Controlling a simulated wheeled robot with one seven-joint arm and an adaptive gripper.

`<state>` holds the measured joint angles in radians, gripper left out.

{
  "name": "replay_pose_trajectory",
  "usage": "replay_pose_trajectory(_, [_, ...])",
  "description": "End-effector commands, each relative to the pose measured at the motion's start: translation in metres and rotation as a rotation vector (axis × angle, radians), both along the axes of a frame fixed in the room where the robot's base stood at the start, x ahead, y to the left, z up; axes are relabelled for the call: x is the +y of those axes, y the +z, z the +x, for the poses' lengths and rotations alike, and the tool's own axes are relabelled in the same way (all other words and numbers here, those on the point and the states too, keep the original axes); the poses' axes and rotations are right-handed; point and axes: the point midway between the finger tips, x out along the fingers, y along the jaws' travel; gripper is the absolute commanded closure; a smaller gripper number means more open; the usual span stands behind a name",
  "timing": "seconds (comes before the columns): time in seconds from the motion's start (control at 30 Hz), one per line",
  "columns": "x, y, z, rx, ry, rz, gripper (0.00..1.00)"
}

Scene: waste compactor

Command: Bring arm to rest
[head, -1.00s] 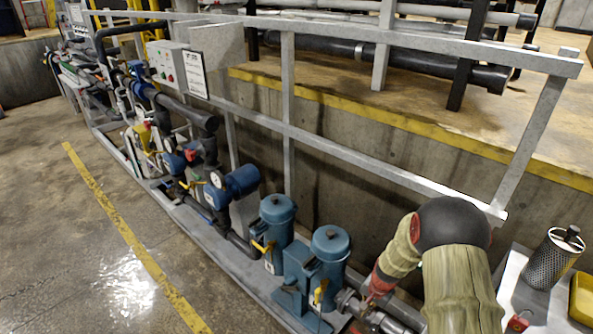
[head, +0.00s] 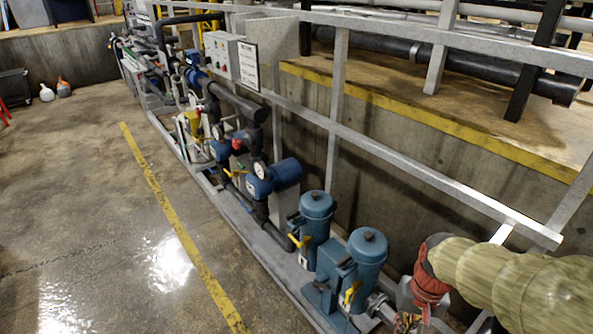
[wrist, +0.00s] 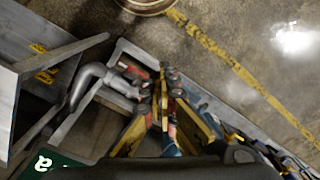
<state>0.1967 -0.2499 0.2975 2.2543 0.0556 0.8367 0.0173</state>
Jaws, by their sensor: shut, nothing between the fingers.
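My arm, in a tan ribbed sleeve with a red wrist section, reaches in from the right edge of the head view. My gripper (head: 408,321) is at the bottom edge of that view, partly cut off, close to the pipe beside the blue-green filter housings (head: 350,270).
A grey railing (head: 420,170) runs behind the pump skid, with a control box (head: 222,55) farther back. Wet concrete floor (head: 90,190) with a yellow line (head: 170,210) is open on the left. The wrist view shows a silver bent pipe (wrist: 88,80).

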Motion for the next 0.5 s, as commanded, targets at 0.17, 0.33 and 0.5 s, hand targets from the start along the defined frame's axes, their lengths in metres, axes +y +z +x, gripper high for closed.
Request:
replay_pose_trajectory(0.17, [0.019,0.061,-0.032,-0.135,0.102,-0.051,1.0])
replay_pose_trajectory(0.33, [0.034,0.108,-0.054,-0.292,0.169,-0.09,1.0])
replay_pose_trajectory(0.5, [0.046,0.146,-0.062,-0.432,0.208,-0.104,1.0])
